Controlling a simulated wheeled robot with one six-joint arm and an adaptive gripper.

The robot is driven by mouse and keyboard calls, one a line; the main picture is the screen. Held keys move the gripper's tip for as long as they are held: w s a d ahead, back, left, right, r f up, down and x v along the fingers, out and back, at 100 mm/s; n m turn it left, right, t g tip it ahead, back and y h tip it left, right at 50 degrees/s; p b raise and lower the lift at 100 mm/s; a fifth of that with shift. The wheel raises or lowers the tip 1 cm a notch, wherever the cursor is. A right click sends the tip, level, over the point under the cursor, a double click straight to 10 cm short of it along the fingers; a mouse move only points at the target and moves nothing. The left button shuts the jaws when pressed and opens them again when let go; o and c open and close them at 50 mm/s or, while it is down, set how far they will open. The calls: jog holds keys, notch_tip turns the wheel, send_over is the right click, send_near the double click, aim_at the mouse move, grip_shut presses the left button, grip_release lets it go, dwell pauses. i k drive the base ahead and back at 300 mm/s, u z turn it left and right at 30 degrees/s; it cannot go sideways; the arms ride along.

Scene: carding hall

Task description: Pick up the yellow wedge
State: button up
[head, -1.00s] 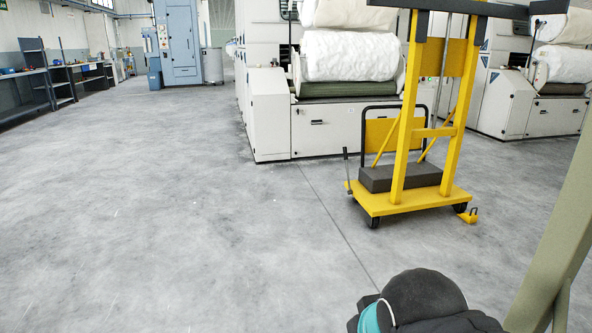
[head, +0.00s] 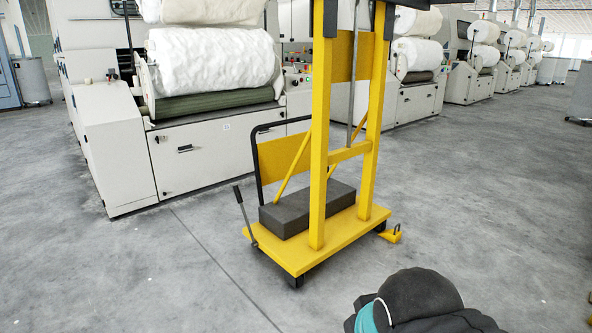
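The yellow wedge (head: 391,235) is small and lies on the floor at the right front corner of a yellow wheeled lift cart, by its wheel. A thin dark handle stands up from it. I cannot tell whether it touches the wheel. A dark rounded part of my arm with a teal band shows at the bottom right, nearer to me than the wedge. My gripper's fingers do not show.
The yellow lift cart (head: 289,254) carries a dark grey block (head: 292,211) and has a lever at its left. White carding machines (head: 215,150) with fleece rolls (head: 212,60) stand behind. The floor in front and to the right is clear.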

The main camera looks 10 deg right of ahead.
aim_at(393, 236)
jog(key=z, duration=0.5)
jog(key=i, duration=0.9)
jog(key=z, duration=1.15)
jog(key=i, duration=2.6)
jog(key=u, duration=2.55)
